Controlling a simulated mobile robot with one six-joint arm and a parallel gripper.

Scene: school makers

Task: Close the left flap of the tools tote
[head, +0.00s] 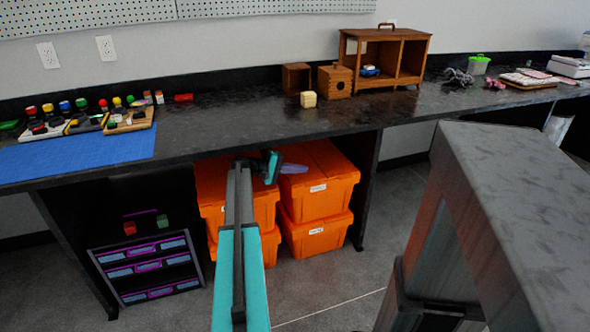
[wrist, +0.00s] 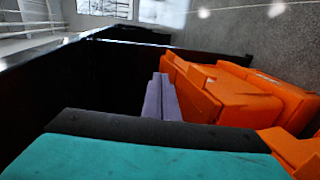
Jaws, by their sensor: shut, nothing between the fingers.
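Orange lidded totes stand in two stacks under the bench. The upper right tote (head: 325,185) has a white label too small to read, so I cannot tell which is the tools tote. The upper left tote (head: 210,190) is partly hidden by my arm. My gripper (head: 294,168), with purple fingers, is shut and empty at the top left of the upper right tote. In the wrist view my gripper (wrist: 160,100) points beside orange tote surfaces (wrist: 225,95). I cannot tell whether the fingers touch a flap, or how far it stands open.
The black bench top (head: 250,125) overhangs the totes closely. A drawer unit (head: 150,268) stands left of them, and a bench leg (head: 366,190) right. A grey-topped table (head: 520,190) fills the right foreground. Floor is free before the right stack.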

